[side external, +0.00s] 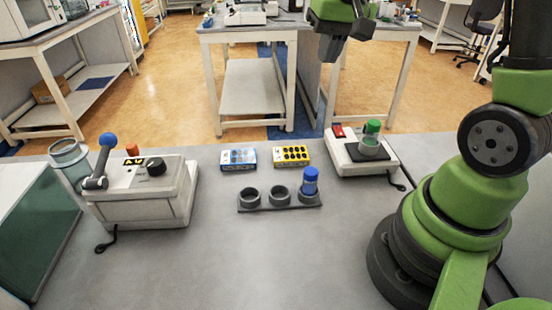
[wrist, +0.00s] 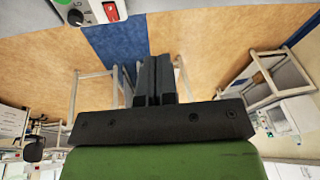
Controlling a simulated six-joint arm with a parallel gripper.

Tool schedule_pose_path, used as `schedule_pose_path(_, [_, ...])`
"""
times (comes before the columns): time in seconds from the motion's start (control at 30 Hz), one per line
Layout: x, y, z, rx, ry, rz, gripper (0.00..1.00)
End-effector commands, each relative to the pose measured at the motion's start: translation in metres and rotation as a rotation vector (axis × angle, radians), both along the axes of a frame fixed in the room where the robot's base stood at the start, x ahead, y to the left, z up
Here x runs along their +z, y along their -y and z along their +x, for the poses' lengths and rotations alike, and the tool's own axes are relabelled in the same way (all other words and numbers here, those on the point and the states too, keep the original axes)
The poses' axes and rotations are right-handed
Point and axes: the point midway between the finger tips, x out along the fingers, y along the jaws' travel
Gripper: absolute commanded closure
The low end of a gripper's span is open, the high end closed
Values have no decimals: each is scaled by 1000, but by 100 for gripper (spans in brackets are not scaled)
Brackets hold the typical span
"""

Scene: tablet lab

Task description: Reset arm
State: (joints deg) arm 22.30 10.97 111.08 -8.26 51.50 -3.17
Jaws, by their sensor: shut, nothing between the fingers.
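My gripper (side external: 333,46) is raised high at the top of the side external view, above the far edge of the grey bench (side external: 210,250). It holds nothing. In the wrist view its black fingers (wrist: 155,70) lie side by side, shut, with floor and furniture behind them. My gripper is well clear of everything on the bench.
On the bench are a lever machine (side external: 150,195), a blue tablet pack (side external: 238,158), a yellow pack (side external: 291,156), a three-hole rack (side external: 279,200) with a blue-capped vial (side external: 310,183), and a device (side external: 350,155) bearing a green-capped vial (side external: 372,128). The front middle is clear.

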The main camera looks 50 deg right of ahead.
Motion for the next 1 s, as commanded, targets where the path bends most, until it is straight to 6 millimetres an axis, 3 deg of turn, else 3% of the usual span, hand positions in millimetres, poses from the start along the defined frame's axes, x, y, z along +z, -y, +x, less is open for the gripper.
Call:
schedule_pose_path(0.03, [17, -20, -10, 33, 48, -4, 100])
schedule_pose_path(0.2, [51, -72, -51, 124, 181, 10, 100])
schedule_pose_path(0.4, [64, -113, -104, 223, 317, 48, 100])
schedule_pose_path(0.6, [61, -128, -132, 275, 387, 79, 100])
schedule_pose_path(1.0, [60, -130, -136, 276, 394, 86, 100])
